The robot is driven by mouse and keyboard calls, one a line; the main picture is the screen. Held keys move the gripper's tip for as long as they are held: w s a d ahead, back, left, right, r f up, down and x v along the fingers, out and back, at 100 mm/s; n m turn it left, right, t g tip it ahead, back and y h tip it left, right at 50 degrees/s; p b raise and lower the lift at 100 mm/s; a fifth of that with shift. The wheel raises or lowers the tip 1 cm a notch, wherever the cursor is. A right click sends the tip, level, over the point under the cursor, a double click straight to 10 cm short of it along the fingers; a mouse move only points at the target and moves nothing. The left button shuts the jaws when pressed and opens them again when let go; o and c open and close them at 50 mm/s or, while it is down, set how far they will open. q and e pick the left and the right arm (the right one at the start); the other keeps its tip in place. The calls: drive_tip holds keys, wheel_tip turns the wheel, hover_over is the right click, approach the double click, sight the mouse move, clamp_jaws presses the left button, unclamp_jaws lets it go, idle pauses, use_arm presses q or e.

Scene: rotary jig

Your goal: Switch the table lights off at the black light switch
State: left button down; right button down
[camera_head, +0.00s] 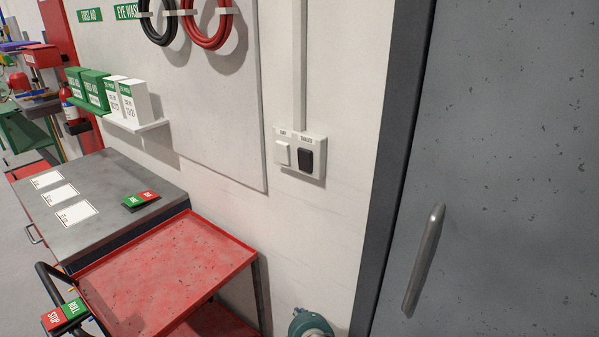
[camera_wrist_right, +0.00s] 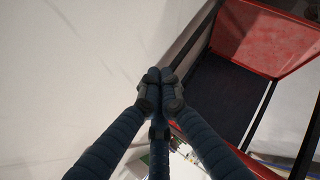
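The black light switch (camera_head: 305,159) is on a white wall plate (camera_head: 317,145), to the right of a white switch (camera_head: 282,153). Small labels sit above both switches; the one over the black switch seems to read "TABLES". My right gripper (camera_head: 312,324) shows only in part at the bottom edge of the head view, well below the switch plate and apart from it. In the right wrist view, its dark blue fingers (camera_wrist_right: 160,78) come together at the tips with nothing between them. The switches do not show there. My left gripper is not in view.
A red cart (camera_head: 165,270) stands against the wall at lower left, beside a grey-topped cabinet (camera_head: 110,190). A grey door (camera_head: 510,150) with a bar handle (camera_head: 424,260) is at the right. The wall around and below the switch plate is clear. A conduit (camera_head: 299,60) runs up from it.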

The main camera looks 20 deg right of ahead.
drive_tip(key=w+a+r+n+t+b, duration=0.1)
drive_tip(key=w+r+t, duration=0.1)
drive_tip(key=r, duration=0.6)
drive_tip(key=w+a+r+n+t, duration=0.1)
drive_tip(key=w+r, duration=0.1)
drive_tip(key=r, duration=0.6)
drive_tip(key=s+r+t+h+b, duration=0.1)
drive_tip(key=s+r+t, duration=0.1)
drive_tip(key=r, duration=1)
drive_tip(key=s+r+n+t+h, duration=0.1)
drive_tip(key=s+r+t, duration=0.2)
drive_tip(key=r, duration=0.9)
drive_tip(key=shift+s+r+b, duration=0.25)
drive_tip(key=shift+s+b, duration=0.15)
drive_tip(key=shift+s, duration=0.3)
drive_tip(key=shift+w, duration=0.1)
drive_tip(key=p, duration=0.3)
approach(297, 155)
drive_tip(key=w+a, duration=0.2)
drive_tip(key=w, duration=0.1)
drive_tip(key=shift+w+d+r+p, duration=0.1)
drive_tip(key=shift+w+d+p, duration=0.35)
drive_tip(key=shift+d, duration=0.3)
drive_tip(key=shift+w+d+r+p, duration=0.1)
drive_tip(key=shift+w+d+p, duration=0.2)
drive_tip(key=shift+w+d, duration=0.35)
drive_tip(key=shift+s, duration=0.1)
